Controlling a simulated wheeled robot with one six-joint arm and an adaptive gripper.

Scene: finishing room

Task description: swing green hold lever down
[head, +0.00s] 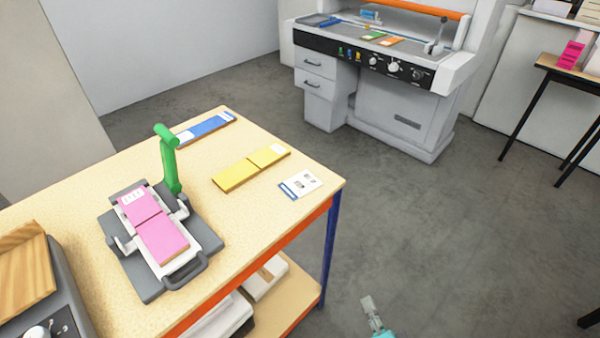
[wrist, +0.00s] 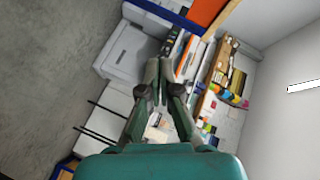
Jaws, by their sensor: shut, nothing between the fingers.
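The green hold lever (head: 169,160) stands nearly upright at the back of a grey and white device on the wooden table, its rounded top end tipped a little to the left. The device's grey base (head: 153,288) carries a white bed with pink pads (head: 163,239) lying on it. My gripper (head: 368,303) shows at the bottom of the head view, over the floor to the right of the table and well apart from the lever. In the wrist view my gripper (wrist: 163,95) has its fingers together and empty. The lever is not visible in the wrist view.
The table (head: 270,208) also bears a blue strip (head: 206,127), yellow pads (head: 250,168) and a printed card (head: 300,184). A grey machine with a wooden block (head: 25,272) stands at the left front. A large cutting machine (head: 380,90) stands behind. Grey floor (head: 430,220) is clear between.

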